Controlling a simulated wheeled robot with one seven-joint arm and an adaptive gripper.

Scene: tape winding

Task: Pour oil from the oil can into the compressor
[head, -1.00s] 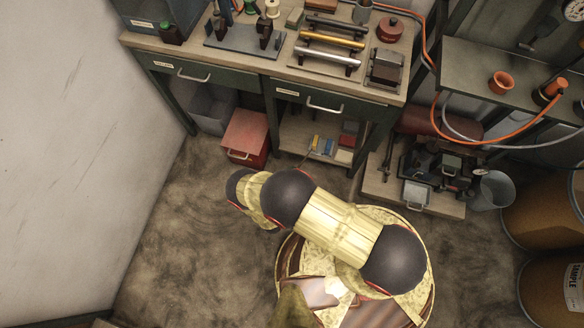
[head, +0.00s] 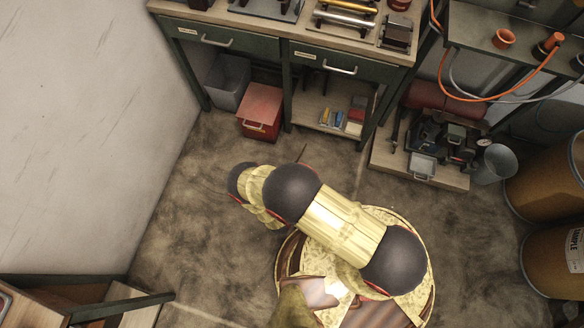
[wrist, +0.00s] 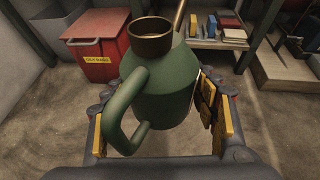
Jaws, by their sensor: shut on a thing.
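The green oil can (wrist: 170,85) fills the middle of the wrist view. It has a brass neck (wrist: 150,40), a thin spout rising behind it and a curved handle on the near left. My gripper (wrist: 162,115) is shut around the can's body, with yellow-padded fingers on both sides. In the head view my arm hides the gripper and can. The compressor (head: 452,140) sits on a low wooden platform at the right of the head view, with a dark red tank (head: 432,97) behind it. The can is apart from it.
The workbench (head: 270,45) runs along the back with drawers. A red bin (head: 262,110) and grey bin (head: 228,85) stand under it. A bucket (head: 493,165) and drums (head: 550,185) are right of the compressor. A table corner (head: 75,295) is lower left. Open floor (head: 180,200) lies between.

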